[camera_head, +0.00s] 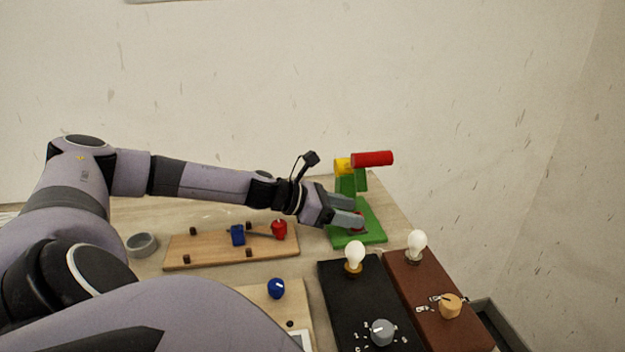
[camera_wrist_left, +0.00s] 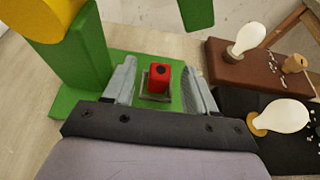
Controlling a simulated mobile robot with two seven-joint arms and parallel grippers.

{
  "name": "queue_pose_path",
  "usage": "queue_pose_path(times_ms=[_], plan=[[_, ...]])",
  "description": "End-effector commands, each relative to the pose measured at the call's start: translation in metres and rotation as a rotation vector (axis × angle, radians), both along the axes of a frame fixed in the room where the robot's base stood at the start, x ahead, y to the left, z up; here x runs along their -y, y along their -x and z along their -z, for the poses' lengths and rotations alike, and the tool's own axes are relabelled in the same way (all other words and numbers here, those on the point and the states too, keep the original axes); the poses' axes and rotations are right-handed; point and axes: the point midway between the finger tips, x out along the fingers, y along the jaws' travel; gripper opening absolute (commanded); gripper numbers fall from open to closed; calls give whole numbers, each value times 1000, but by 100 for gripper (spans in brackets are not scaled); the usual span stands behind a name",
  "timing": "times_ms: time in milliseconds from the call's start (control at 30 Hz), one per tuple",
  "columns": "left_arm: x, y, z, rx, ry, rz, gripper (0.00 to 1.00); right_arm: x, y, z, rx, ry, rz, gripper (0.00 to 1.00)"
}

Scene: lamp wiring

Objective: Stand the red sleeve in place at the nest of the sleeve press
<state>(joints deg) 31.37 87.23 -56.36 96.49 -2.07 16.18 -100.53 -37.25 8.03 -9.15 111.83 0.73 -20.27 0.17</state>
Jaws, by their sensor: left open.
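The sleeve press has a green base (camera_head: 371,233), a green post, a yellow hub (camera_head: 343,165) and a red handle (camera_head: 373,158) at its top. In the left wrist view the red sleeve (camera_wrist_left: 160,77) stands upright within the square grey nest (camera_wrist_left: 145,93) on the green base. My left gripper (camera_wrist_left: 168,84) is open, with one finger on each side of the sleeve and a gap on both sides. In the head view my left gripper (camera_head: 352,212) is low over the base and mostly hides the sleeve. My right gripper is not in view.
A wooden board (camera_head: 190,248) with a blue and a red piece lies to the left. A grey ring-shaped dish (camera_head: 142,244) sits farther left.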

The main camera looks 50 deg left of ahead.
Motion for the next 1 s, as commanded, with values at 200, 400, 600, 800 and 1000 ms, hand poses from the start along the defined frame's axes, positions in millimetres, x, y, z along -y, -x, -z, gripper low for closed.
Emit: queue_pose_path(times_ms=[200,400,600,800,1000], plan=[[-11,21,-5,-1,-7,2,56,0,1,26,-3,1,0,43],[-20,40,-16,0,-6,3,56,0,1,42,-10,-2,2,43],[-31,60,-27,1,-5,1,56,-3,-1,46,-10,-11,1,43],[-38,74,-35,1,-3,3,56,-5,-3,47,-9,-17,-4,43],[-40,79,-37,-1,-1,4,56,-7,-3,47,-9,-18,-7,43]])
